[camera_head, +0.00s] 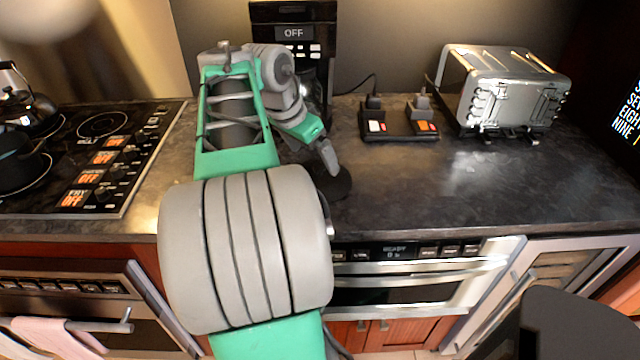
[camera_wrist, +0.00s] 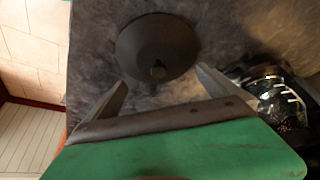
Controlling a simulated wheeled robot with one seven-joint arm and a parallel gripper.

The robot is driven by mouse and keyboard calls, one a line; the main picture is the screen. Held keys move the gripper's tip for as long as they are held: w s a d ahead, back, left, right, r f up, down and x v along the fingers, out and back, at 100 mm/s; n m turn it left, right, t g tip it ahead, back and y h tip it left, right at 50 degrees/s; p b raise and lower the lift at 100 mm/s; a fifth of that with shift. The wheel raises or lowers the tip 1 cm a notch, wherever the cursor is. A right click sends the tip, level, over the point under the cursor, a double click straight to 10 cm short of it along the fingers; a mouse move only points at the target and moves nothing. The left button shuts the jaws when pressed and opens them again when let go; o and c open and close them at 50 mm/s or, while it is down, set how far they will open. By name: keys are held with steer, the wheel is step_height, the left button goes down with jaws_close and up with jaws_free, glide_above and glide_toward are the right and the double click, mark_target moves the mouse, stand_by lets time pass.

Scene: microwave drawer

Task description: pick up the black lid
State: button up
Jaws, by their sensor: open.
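The black lid (camera_wrist: 157,47) is a round dark disc with a small knob in its middle. It lies on the dark countertop, and in the head view the lid (camera_head: 335,181) shows near the counter's front edge, partly hidden by my gripper. My gripper (camera_head: 328,158) is above it in the head view. In the wrist view my gripper (camera_wrist: 162,82) is open, with its two fingers apart on either side of the knob's line. The fingers hold nothing. I cannot tell the exact height of the fingertips over the lid.
A coffee maker (camera_head: 292,32) stands behind my arm; its glass carafe (camera_wrist: 277,98) is close to the right finger in the wrist view. A black double-switch base (camera_head: 398,126) and a silver toaster (camera_head: 512,92) stand to the right. A stove (camera_head: 95,150) is at the left. The counter's front right is clear.

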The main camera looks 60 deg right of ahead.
mark_target(319, 166)
steer(key=x, duration=0.5)
steer(key=shift+s+d+f+b, duration=0.1)
steer(key=shift+f+b, duration=0.15)
steer(key=shift+b, duration=0.05)
steer(key=shift+c, duration=0.2)
